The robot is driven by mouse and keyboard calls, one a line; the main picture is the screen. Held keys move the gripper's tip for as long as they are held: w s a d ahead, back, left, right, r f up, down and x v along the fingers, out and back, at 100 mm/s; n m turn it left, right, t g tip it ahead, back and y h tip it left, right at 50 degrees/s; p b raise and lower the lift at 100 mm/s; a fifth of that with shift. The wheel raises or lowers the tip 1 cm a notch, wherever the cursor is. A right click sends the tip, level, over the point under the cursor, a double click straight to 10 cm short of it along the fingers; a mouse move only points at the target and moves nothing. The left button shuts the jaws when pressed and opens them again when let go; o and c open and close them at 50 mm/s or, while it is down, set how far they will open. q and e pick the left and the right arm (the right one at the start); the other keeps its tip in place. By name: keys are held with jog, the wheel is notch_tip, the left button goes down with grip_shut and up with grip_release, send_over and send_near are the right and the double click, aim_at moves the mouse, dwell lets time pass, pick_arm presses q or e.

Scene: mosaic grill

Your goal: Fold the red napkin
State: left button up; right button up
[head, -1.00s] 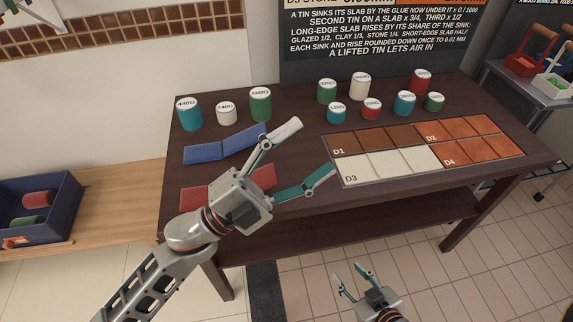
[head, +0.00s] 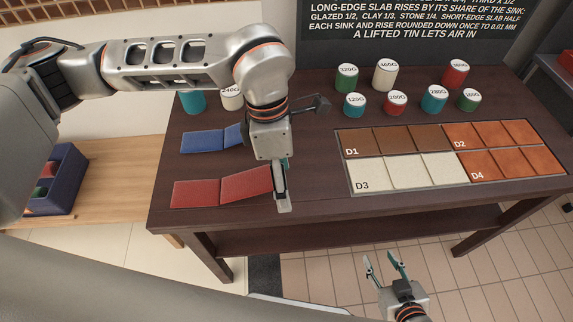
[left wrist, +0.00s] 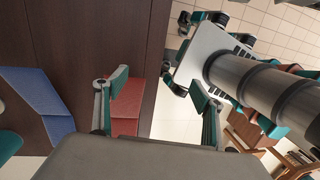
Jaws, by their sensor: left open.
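The red napkin (head: 195,193) lies on the dark table near its front left edge. A crease divides it into two panels, and the right panel angles toward the back. My left gripper (head: 281,190) points down at the napkin's right end. Its fingers overlap in the head view; contact with the cloth is unclear. In the left wrist view the left gripper (left wrist: 157,82) is open, with part of the red napkin (left wrist: 127,112) showing beside one finger. My right gripper (head: 385,268) is open and empty, in front of the table and over the floor.
A blue napkin (head: 203,141) lies behind the red one, partly hidden by my left arm. Several labelled tins, including a green one (head: 346,78), stand at the back. A slab board (head: 365,188) covers the right side. A blue crate (head: 68,180) stands at left.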

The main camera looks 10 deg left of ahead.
aim_at(248, 184)
pick_arm(q)
jog(key=shift+t+y, duration=0.7)
jog(key=shift+y, duration=0.1)
jog(key=w+a, duration=0.1)
jog(key=w, duration=0.1)
jog(key=w+a+r, duration=0.1)
jog(key=w+a, duration=0.1)
jog(key=shift+w+a, duration=0.2)
jog(key=shift+w, duration=0.05)
notch_tip(248, 184, down, 8)
jog(key=shift+r, duration=0.15)
jog(key=c, duration=1.7)
